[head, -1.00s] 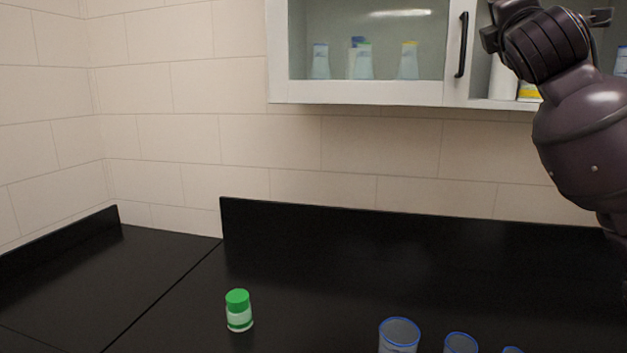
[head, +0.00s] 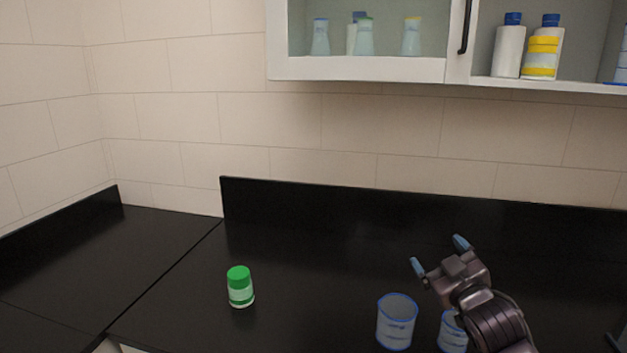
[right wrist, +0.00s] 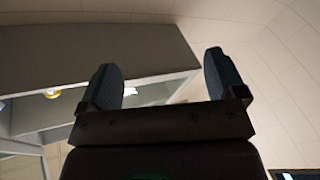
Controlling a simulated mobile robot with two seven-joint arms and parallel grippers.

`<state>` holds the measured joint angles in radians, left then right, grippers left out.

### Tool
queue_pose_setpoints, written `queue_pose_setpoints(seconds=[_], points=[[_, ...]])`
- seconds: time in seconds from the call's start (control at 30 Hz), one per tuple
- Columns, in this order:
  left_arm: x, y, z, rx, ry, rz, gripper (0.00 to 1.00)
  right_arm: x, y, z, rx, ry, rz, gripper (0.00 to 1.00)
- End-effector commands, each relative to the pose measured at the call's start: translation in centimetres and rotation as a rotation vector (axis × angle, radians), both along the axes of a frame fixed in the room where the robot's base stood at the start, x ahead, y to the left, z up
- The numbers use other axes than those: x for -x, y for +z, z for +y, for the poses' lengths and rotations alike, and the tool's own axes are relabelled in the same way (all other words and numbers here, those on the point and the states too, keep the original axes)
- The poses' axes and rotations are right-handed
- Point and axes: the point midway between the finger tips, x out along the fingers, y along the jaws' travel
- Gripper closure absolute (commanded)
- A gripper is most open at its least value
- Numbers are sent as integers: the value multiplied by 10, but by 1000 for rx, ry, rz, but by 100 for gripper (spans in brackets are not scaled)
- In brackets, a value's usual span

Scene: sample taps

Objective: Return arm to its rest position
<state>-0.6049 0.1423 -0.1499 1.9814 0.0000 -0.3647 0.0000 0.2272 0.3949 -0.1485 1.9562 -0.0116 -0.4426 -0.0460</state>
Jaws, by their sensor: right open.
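My right gripper (head: 437,254) shows in the head view at the lower right, above the black counter and just right of a blue-rimmed beaker. Its two blue-tipped fingers are apart with nothing between them. The right wrist view also shows the open fingers (right wrist: 164,82), with the underside of a cabinet and the tiled wall beyond. My right arm comes in from the bottom edge and partly covers a second beaker. My left gripper is not in view.
A green-capped jar (head: 240,287) stands on the black counter (head: 300,240). A blue-rimmed beaker (head: 396,323) and a second one (head: 452,335) stand near the front. A wall cabinet (head: 360,68) holds flasks and bottles (head: 508,50). The counter's left part is clear.

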Motion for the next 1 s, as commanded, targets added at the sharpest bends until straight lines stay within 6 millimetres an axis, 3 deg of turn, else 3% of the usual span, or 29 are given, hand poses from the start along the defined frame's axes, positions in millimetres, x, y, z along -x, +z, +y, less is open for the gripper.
queue_pose_setpoints(seconds=[0.03,0.1,0.27,0.5,0.8,1.0], points=[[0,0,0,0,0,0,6,12,-27,-1,-41,-2,38,11],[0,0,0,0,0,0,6,29,-59,-3,-91,-6,86,11],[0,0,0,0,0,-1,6,73,-128,-9,-169,-38,196,11],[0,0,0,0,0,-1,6,154,-224,-18,-252,-120,391,11],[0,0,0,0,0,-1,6,258,-307,-26,-319,-231,602,11],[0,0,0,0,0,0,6,297,-329,-30,-328,-268,673,11]])
